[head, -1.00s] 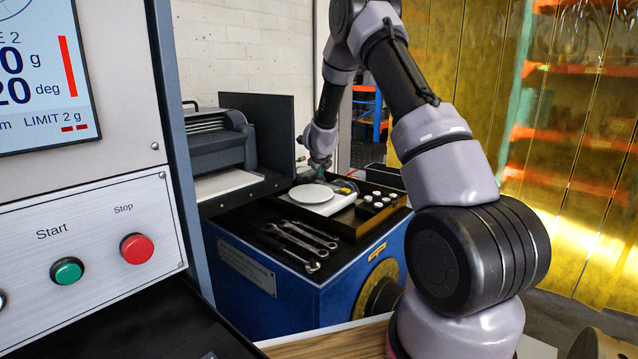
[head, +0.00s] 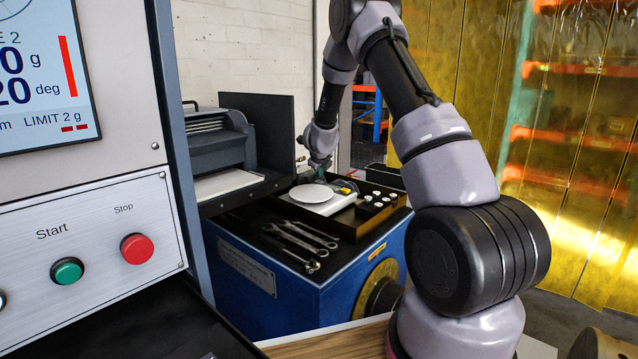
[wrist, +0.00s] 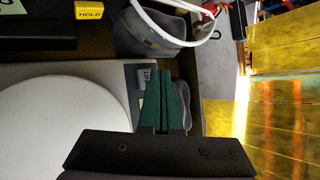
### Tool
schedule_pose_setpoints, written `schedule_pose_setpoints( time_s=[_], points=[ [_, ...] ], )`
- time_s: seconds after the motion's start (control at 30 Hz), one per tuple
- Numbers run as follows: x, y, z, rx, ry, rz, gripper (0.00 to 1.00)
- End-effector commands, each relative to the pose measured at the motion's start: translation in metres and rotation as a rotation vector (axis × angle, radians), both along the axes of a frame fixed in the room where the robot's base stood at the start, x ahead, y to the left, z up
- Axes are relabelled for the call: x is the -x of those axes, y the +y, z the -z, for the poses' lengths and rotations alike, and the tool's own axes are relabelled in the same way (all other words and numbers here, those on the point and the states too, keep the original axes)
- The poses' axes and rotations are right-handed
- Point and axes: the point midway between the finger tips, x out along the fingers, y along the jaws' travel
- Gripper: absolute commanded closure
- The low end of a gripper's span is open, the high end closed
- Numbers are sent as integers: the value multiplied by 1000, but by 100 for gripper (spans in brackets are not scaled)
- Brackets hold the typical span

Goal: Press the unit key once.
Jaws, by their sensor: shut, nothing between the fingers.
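The scale, a pale box with a round white pan (head: 311,193), sits in the dark tray on the blue cabinet in the head view. In the wrist view the pan (wrist: 62,130) fills the lower left, and a dark key strip (wrist: 131,82) runs along the scale's right edge. A grey key (wrist: 147,77) shows at the strip's top; its label is too small to read. My gripper (wrist: 160,75) has green fingers shut together and empty, over or beside this strip, hiding part of it. I cannot tell whether the fingertips touch a key.
A yellow HOLD label (wrist: 89,11) on a dark item and a grey container with a white rim (wrist: 160,35) lie beyond the fingers. Several wrenches (head: 300,238) lie in front of the scale, and several white-topped pieces (head: 376,201) stand to its right.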

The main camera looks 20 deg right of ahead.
Motion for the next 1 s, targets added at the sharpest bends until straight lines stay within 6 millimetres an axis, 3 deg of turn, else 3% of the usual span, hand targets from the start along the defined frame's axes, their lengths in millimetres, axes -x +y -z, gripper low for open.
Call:
schedule_pose_setpoints(
  time_s=[1.0],
  points=[
    [0, 0, 9, 0, 0, 0, 100]
  ],
)
